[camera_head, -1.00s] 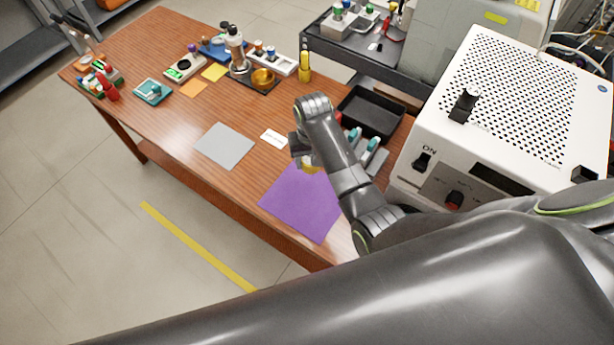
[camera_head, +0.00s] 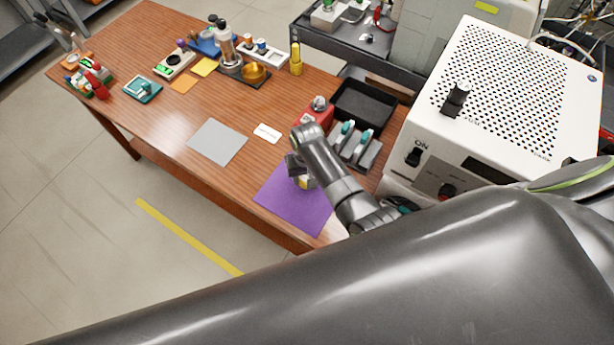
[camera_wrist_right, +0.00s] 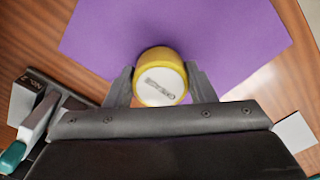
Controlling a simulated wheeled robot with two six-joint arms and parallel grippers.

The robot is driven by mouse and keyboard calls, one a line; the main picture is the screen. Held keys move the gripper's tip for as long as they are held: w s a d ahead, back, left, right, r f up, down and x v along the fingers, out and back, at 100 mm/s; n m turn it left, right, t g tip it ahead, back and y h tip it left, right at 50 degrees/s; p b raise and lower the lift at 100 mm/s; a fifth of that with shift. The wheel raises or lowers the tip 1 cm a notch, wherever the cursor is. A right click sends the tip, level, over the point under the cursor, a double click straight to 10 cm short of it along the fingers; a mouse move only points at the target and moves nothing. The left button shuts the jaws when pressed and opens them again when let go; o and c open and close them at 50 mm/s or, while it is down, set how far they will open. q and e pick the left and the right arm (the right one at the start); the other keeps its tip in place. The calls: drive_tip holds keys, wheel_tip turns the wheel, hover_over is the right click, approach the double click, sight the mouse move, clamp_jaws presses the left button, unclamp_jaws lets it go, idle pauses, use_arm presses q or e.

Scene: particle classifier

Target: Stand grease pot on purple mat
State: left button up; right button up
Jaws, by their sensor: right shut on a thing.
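The grease pot (camera_wrist_right: 160,76) is a short round yellow pot with a white top bearing a dark grey mark. My right gripper (camera_wrist_right: 160,88) is shut on it, one finger on each side. The purple mat (camera_wrist_right: 215,28) lies flat on the table, and the pot shows over it in the wrist view. In the head view the mat (camera_head: 292,208) is partly hidden by my right arm, and the pot (camera_head: 304,182) shows just below my right gripper (camera_head: 300,172). I cannot tell whether the pot touches the mat. My left gripper is not in view.
A holder with teal-handled tools (camera_head: 356,146), a red device (camera_head: 318,112) and a black tray (camera_head: 364,104) stand beyond my arm. A grey mat (camera_head: 217,142) and a white card (camera_head: 268,133) lie to the left. A large white machine (camera_head: 510,95) stands at right.

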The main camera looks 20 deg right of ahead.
sight(307, 176)
drive_tip(key=shift+f, duration=0.45)
drive_tip(key=shift+f, duration=0.2)
drive_tip(key=o, duration=1)
wheel_tip(307, 176, up, 12)
drive_tip(key=shift+r, duration=0.2)
